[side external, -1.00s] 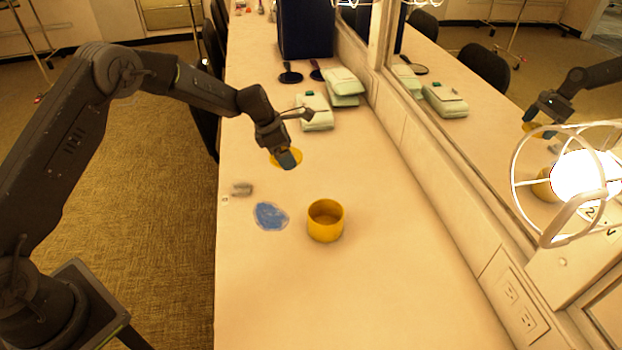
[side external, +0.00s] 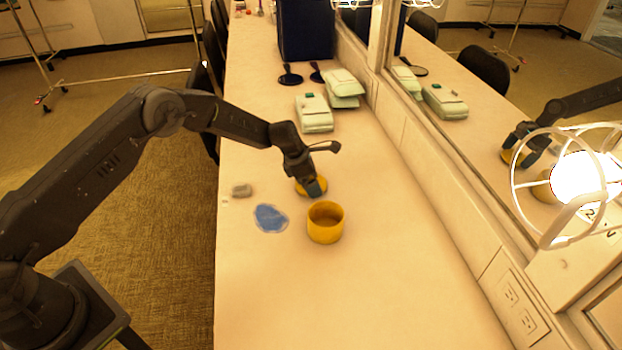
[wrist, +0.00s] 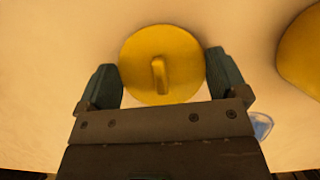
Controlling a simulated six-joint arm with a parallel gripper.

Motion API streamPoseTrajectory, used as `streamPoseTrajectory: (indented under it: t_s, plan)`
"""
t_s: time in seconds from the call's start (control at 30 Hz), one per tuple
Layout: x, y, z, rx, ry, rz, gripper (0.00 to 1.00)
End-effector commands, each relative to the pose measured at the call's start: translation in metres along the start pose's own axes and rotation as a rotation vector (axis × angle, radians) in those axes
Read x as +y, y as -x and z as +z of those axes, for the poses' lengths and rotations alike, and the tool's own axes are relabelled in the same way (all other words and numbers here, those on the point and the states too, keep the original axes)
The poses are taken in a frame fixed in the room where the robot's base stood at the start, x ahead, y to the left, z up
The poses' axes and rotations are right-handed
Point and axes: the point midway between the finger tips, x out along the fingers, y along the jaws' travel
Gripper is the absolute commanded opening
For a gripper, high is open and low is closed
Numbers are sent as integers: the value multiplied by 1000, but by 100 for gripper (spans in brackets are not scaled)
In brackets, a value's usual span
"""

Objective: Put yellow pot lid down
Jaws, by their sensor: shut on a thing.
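The yellow pot lid (side external: 306,187) is a round disc with a bar-shaped knob, which shows face-on in the wrist view (wrist: 180,55). My gripper (side external: 314,184) is shut on the lid, with one dark teal finger at each side of its rim. The lid is low over the table, just behind the pot; I cannot tell whether it touches the tabletop. The open yellow pot (side external: 325,230) stands upright on the table, and part of it shows at the right edge of the wrist view (wrist: 303,55).
A flat blue patch (side external: 270,218) lies left of the pot, and a small grey object (side external: 242,190) behind it. Pale green cases (side external: 314,113) and dark hand mirrors (side external: 290,75) are farther back. A wall mirror (side external: 480,130) borders the right. The front table is clear.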

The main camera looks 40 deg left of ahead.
Motion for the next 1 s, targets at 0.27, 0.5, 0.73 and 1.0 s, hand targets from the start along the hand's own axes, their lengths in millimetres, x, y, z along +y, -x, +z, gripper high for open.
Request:
streamPoseTrajectory:
  t_s: [0.27,0.5,0.73,1.0]
  plan:
    - [0,-2,-1,1,0,-1,100]
    - [0,-2,-1,1,0,-1,100]
    - [1,26,1,-1,0,1,100]
    - [1,84,0,-1,0,0,100]
